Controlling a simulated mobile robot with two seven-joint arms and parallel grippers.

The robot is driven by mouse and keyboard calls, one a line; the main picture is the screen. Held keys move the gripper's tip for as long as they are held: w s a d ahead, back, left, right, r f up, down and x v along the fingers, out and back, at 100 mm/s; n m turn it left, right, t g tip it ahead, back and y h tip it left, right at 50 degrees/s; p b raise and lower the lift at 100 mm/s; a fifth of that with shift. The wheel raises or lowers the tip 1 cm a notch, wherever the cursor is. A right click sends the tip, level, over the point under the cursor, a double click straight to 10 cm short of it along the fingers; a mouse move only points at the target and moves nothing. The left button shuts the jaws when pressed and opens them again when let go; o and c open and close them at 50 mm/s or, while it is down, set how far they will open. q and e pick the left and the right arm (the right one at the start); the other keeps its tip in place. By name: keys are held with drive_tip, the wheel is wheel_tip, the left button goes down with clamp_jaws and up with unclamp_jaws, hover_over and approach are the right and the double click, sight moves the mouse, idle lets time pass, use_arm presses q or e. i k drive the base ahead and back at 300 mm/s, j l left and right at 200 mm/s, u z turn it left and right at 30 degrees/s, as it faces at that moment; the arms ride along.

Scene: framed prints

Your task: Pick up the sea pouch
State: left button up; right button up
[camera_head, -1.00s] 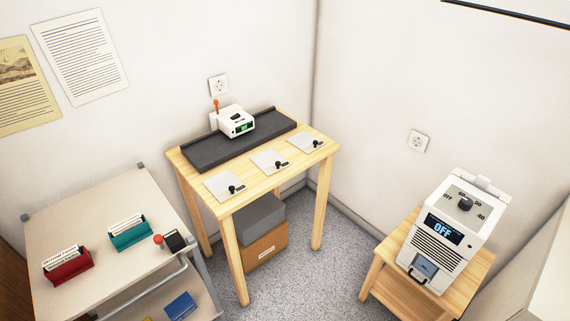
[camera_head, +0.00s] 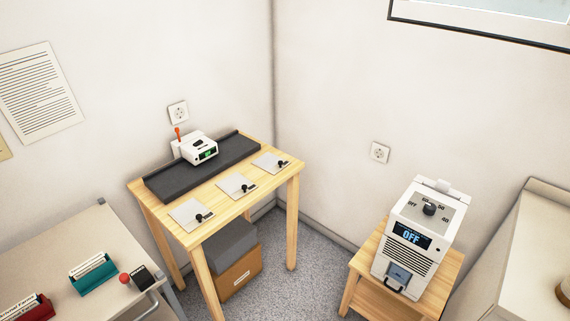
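I cannot make out anything that is clearly the sea pouch. Neither of my grippers is in view.
A wooden table (camera_head: 222,210) in the corner bears a dark mat (camera_head: 160,188), a small white device (camera_head: 199,149) and several light plates with black knobs. A cart (camera_head: 60,247) at the left holds teal (camera_head: 93,274) and red (camera_head: 28,308) card holders. Grey floor shows between.

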sight(272, 163)
drive_tip(key=u, duration=0.25)
drive_tip(key=i+l+u, duration=0.25)
drive_tip(key=u, duration=0.15)
drive_tip(key=i+l+u, duration=0.4)
drive_tip(key=k+j, duration=0.1)
